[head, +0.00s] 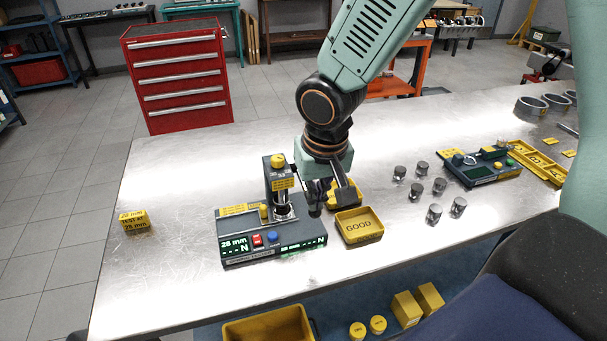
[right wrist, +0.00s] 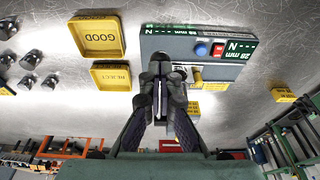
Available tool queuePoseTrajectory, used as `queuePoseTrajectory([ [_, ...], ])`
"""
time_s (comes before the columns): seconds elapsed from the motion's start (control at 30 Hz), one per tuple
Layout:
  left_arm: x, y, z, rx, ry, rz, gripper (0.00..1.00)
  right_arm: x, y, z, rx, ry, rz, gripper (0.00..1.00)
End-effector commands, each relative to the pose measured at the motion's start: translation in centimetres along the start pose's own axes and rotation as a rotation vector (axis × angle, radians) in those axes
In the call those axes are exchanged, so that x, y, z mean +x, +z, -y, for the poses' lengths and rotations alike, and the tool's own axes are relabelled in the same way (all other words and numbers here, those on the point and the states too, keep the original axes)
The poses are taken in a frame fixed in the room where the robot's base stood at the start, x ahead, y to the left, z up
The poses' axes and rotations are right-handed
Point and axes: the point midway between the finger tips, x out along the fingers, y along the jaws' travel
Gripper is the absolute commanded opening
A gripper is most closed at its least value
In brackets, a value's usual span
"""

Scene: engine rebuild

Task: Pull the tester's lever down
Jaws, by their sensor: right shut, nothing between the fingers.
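The tester (head: 245,248) is a dark block on the bench with green displays reading 28 mm and N, a red button and a blue button. A column with a yellow top (head: 277,160) rises from it. A small yellow piece (head: 263,212) stands beside the column. I cannot tell which part is the lever. My right gripper (head: 315,208) is shut and empty, just right of the column; contact is unclear. In the right wrist view its closed fingers (right wrist: 160,88) point at the tester's edge (right wrist: 175,28), beside a yellow part (right wrist: 196,76). My left gripper is not in view.
A yellow GOOD tray (head: 360,240) lies right of the tester, and a yellow REJECT tray (right wrist: 110,88) lies close to the gripper. Several metal cylinders (head: 434,213) stand further right. A yellow block (head: 134,228) sits at the left. The bench front-left is clear.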

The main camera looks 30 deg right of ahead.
Motion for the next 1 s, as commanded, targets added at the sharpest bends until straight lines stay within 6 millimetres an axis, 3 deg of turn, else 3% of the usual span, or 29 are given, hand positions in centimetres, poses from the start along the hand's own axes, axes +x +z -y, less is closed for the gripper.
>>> queuePoseTrajectory([
  [1.0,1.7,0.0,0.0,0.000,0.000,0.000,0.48,1.9,0.2,0.0,0.000,0.000,0.001,0.00],
])
